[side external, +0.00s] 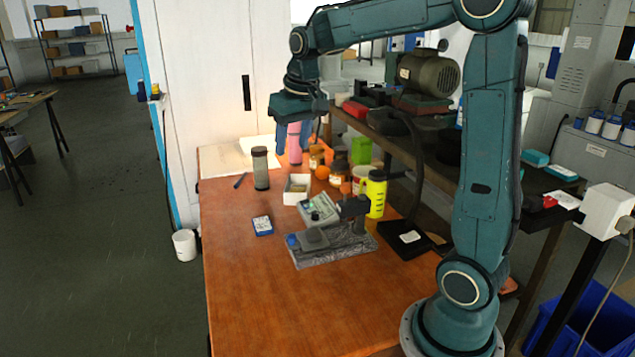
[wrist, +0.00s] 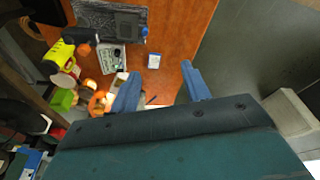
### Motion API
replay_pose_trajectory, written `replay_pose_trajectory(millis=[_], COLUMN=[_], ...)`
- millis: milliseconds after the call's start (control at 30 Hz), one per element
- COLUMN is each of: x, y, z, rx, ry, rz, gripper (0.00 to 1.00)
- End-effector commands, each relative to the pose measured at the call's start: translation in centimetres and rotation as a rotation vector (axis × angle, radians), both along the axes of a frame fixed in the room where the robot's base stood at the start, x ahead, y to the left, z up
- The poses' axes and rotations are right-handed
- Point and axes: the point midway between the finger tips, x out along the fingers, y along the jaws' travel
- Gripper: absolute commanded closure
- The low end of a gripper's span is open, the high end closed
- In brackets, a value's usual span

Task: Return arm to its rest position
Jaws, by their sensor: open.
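My gripper (side external: 292,136) is raised above the far end of the orange-brown table (side external: 240,300), pointing down. In the wrist view its two blue fingers (wrist: 162,92) stand apart with nothing between them. In the side view a pink bottle (side external: 295,150) stands behind or beside the fingers, and I cannot tell the gap between them. My arm reaches from its base at the table's near right, up and over to the far end.
Under and near my arm stand a dark-lidded tumbler (side external: 261,168), several jars, a yellow bottle (side external: 376,193), an open box (side external: 297,188), a grey instrument (side external: 318,210), a stone-based stand (side external: 330,246) and a blue box (side external: 262,225). The table's near left is clear. A motor (side external: 430,74) sits on the right bench.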

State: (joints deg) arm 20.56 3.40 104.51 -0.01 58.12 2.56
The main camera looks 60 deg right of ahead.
Motion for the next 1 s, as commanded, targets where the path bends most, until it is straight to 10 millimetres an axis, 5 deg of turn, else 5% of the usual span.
replay_pose_trajectory(millis=[467,1000], x=[-9.0,-18.7], y=[8.5,13.8], z=[2.0,-0.8], rx=[-0.038,-0.059], ry=[-0.11,-0.226], rz=[0.184,0.37], gripper=[0.53,0.53])
